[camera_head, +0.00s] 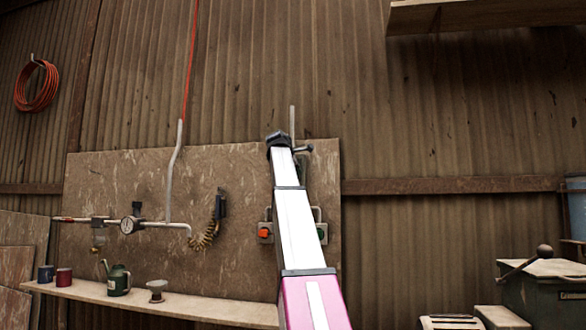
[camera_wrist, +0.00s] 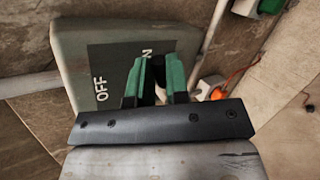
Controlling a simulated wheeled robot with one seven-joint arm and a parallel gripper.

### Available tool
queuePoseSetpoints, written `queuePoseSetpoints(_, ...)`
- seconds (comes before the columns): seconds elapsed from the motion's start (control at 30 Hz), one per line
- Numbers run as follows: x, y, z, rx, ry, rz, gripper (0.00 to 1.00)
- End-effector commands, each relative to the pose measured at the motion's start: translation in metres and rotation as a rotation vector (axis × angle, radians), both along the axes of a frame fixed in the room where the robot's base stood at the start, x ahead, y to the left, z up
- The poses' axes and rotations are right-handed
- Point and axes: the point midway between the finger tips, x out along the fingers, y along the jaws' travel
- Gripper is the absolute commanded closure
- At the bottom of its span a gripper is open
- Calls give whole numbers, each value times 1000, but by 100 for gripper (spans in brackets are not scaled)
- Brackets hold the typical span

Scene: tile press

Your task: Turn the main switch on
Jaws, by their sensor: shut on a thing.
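The main switch is a grey-green box (camera_wrist: 72,45) in the wrist view, with a dark plate (camera_wrist: 108,62) marked OFF and ON. The ON word is partly covered by my gripper. In the head view my gripper (camera_head: 277,140) is at the top of the wall board, and my arm hides most of the switch. I cannot tell which word the handle points to.
A red button box (camera_head: 265,232) and a green button box (camera_head: 322,232) flank my arm on the board (camera_head: 130,180). A shelf (camera_head: 180,305) with cups and an oil can runs below.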

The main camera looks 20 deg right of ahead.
Motion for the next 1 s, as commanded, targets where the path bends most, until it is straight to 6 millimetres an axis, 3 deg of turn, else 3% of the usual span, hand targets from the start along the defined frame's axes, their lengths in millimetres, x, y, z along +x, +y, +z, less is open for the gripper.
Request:
queuePoseSetpoints(0.5, -6, -7, -18, 305, -207, -1, 100)
queuePoseSetpoints(1.0, -5, -8, -23, 379, -255, -1, 100)
